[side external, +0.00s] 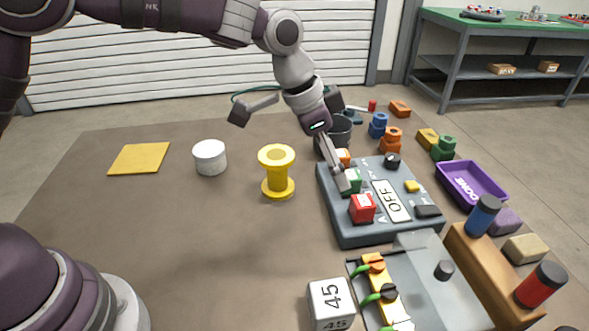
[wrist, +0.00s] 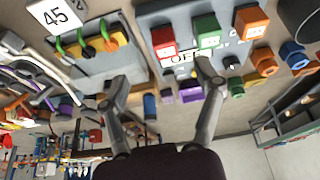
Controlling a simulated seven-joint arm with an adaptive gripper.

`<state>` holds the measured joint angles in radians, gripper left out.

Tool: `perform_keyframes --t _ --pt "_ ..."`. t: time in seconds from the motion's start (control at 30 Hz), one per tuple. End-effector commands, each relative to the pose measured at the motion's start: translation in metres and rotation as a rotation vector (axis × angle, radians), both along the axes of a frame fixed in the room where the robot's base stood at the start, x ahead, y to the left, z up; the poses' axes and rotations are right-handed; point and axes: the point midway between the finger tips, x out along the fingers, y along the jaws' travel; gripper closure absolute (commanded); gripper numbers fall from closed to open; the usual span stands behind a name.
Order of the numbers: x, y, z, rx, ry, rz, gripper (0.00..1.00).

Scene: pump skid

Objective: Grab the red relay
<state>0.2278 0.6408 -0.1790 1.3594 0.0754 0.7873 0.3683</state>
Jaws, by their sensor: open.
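The red relay (side external: 362,208) is a small red block with a pale label, seated on the near left part of the grey panel (side external: 365,233). It also shows in the wrist view as a red block (wrist: 163,42) at upper middle. My gripper (side external: 338,178) is above the panel, with its fingers pointing down near the green relay (side external: 352,182), behind the red one. In the wrist view my gripper (wrist: 162,80) is open, its two fingers well apart. Nothing is between the fingertips, and the red relay lies beyond the gap. In the side view, the fingers overlap.
An orange relay (side external: 343,157) stands behind the green one. An OFF plate (side external: 391,200) lies on the panel. A yellow spool (side external: 277,172) and white jar (side external: 210,157) stand left. A numbered cube (side external: 330,302) and clear-covered box (side external: 440,285) are nearer. The left table is mostly clear.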

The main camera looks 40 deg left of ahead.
Motion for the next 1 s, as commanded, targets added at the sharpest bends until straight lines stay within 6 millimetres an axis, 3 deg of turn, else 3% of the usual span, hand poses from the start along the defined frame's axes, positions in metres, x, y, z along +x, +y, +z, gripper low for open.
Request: perform_keyframes --t 0.2,0.6,0.9,1.0 --pt "0.011 -0.012 -0.039 -0.001 0.005 -0.006 0.33" --pt "0.033 -0.028 -0.088 0.0 0.003 -0.004 0.33" --pt "0.035 -0.03 -0.094 0.0 0.001 -0.003 0.33" --pt "0.035 -0.03 -0.094 0.0 0.001 -0.003 0.46"
